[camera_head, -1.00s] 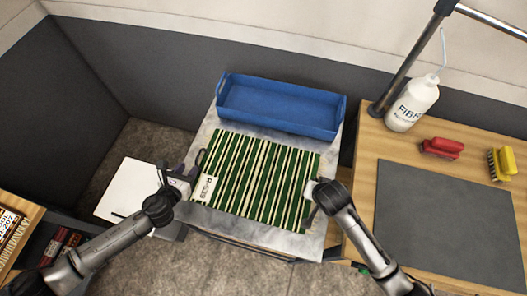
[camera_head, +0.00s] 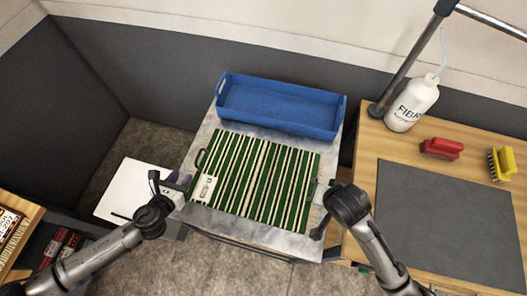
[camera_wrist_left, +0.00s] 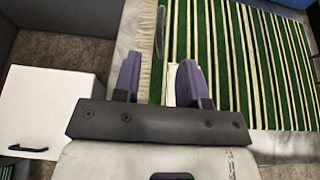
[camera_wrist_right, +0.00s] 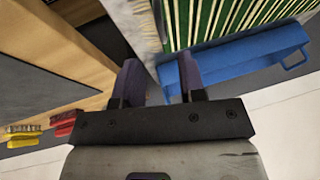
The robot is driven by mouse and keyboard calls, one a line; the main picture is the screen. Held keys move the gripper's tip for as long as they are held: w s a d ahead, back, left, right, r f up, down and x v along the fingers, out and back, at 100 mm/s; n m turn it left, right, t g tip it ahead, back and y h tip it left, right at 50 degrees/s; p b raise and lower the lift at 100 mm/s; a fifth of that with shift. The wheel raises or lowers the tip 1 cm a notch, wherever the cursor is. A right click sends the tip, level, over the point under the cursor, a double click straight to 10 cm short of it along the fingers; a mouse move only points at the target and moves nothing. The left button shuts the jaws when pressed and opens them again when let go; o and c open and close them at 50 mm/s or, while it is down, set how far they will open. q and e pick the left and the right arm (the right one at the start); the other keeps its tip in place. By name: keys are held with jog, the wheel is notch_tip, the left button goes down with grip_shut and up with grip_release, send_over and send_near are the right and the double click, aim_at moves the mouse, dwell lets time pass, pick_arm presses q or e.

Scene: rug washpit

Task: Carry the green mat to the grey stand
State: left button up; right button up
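The green mat (camera_head: 262,180), with cream stripes and a white label (camera_head: 205,187) at its left end, lies flat on a grey metal-topped table (camera_head: 203,140). I cannot tell for sure which thing is the grey stand. My left gripper (camera_head: 180,178) is just left of the mat's left edge. In the left wrist view its purple fingers (camera_wrist_left: 158,72) are apart, with nothing held between them. My right gripper (camera_head: 318,192) is at the mat's right edge, partly hidden by its own wrist. In the right wrist view its fingers (camera_wrist_right: 160,75) are apart and empty.
A blue tray (camera_head: 280,118) stands behind the mat on the same table. At right, a wooden bench (camera_head: 364,160) holds a dark grey pad (camera_head: 445,220), a white bottle (camera_head: 412,104), a red brush (camera_head: 440,148) and a yellow brush (camera_head: 501,164). A white-topped cabinet (camera_head: 125,190) is at left.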

jog(key=shift+v, duration=1.1)
